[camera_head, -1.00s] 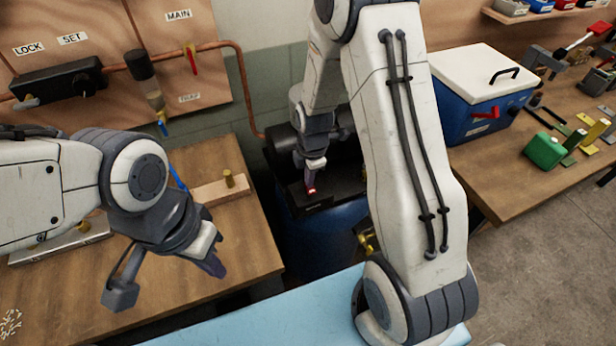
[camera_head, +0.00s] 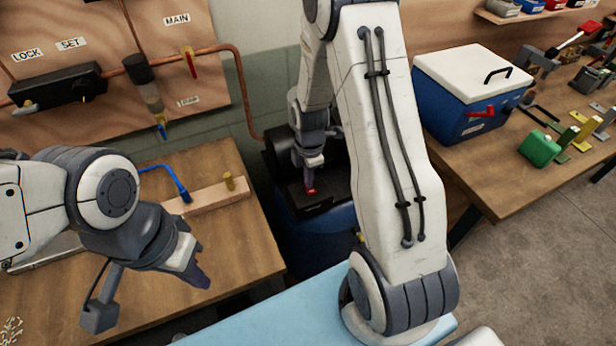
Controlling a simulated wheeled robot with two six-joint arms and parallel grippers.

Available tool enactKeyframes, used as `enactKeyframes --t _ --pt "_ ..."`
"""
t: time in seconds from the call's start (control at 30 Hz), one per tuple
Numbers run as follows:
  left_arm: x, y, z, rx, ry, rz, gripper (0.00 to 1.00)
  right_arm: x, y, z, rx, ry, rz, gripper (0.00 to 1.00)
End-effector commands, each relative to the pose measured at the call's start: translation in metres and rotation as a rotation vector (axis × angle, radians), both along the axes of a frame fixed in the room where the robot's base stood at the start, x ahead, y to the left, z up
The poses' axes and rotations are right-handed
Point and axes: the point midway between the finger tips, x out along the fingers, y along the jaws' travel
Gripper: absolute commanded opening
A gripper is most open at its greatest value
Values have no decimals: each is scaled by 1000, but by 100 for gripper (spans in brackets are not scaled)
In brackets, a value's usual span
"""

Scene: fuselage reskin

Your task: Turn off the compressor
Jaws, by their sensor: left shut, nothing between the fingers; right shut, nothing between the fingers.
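The compressor (camera_head: 322,228) stands on the floor between the two benches, with a blue tank and a black top. A small red switch (camera_head: 311,191) shows on its black box (camera_head: 322,203). My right gripper (camera_head: 309,181) points down just above the red switch and is shut. I cannot tell whether its fingertips touch the switch. My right arm hides part of the compressor. My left gripper (camera_head: 200,278) is shut and empty, over the left wooden bench.
A wall board (camera_head: 110,50) carries copper pipe, a red valve lever (camera_head: 191,62) and labels. A blue cooler with a white lid (camera_head: 472,75) and a green block (camera_head: 539,148) sit on the right bench. A light blue surface (camera_head: 270,318) lies in front.

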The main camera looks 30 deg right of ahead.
Motion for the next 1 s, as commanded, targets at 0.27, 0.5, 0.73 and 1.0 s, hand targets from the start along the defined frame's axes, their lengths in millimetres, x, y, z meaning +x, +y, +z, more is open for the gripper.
enactKeyframes --t 0.27,0.5,0.73,1.0 --pt "0 0 -2 0 0 0 0 -17 4 -10 7 34 0 0" --pt "0 0 2 0 0 0 0 -17 4 -5 7 37 2 0" --pt "0 0 32 0 0 1 0 -9 8 34 2 11 10 0" --pt "0 0 25 1 1 2 0 -3 10 88 -2 -14 14 0"
